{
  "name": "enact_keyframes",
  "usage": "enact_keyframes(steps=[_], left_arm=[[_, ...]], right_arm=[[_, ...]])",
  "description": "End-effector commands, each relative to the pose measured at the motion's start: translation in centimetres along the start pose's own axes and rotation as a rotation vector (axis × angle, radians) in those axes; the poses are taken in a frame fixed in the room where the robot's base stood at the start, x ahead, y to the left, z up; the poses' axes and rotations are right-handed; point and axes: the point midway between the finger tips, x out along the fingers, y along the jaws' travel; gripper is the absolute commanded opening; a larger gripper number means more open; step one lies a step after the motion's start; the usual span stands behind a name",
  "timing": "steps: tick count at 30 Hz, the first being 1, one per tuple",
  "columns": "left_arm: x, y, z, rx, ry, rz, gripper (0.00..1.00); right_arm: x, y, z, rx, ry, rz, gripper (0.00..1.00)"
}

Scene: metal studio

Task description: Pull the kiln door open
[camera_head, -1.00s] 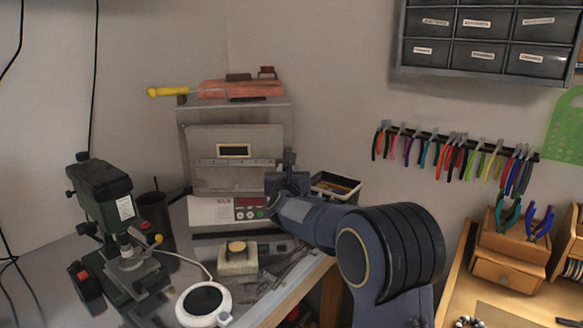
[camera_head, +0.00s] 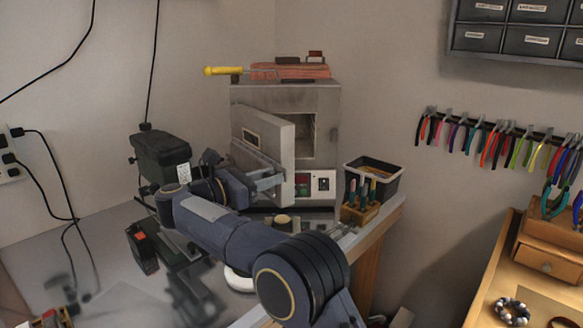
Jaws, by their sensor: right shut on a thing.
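The grey kiln (camera_head: 325,95) stands on the bench against the back wall. Its door (camera_head: 280,143) stands partly open, swung out toward me and to the left, and the dark chamber (camera_head: 308,135) shows to its right. The small window (camera_head: 252,138) is on the door's outer face. My right gripper (camera_head: 258,182) is at the lower outer side of the door, shut on the door's handle bar; its fingertips are partly hard to make out. My left gripper is not in view.
A green drill press (camera_head: 160,155) stands close left of my right arm. A black bin (camera_head: 372,178) and a wooden block with tools (camera_head: 360,210) are right of the kiln. A yellow-handled tool (camera_head: 222,71) lies on top. Pliers hang on the right wall.

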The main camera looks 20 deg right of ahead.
Motion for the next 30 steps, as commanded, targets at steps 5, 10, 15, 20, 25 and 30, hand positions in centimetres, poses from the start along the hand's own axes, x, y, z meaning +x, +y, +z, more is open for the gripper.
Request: enact_keyframes(steps=[5, 10, 15, 20, 25, 30], left_arm=[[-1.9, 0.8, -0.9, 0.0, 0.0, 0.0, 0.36], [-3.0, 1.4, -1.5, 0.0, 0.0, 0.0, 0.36], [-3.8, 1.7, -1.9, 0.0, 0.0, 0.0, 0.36], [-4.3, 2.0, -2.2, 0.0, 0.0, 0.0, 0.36], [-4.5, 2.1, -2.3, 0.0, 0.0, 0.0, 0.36], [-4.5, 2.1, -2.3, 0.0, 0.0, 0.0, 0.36]], right_arm=[[-2.2, 0.7, 0.4, -0.001, -0.003, -0.076, 0.0], [-3.8, 1.3, 0.4, 0.001, -0.003, -0.13, 0.0], [-4.9, 1.8, 0.3, 0.003, -0.004, -0.169, 0.0], [-5.5, 2.0, 0.3, 0.004, -0.005, -0.193, 0.0], [-5.9, 2.2, 0.3, 0.005, -0.005, -0.207, 0.0], [-6.0, 2.2, 0.3, 0.006, -0.005, -0.211, 0.0]])
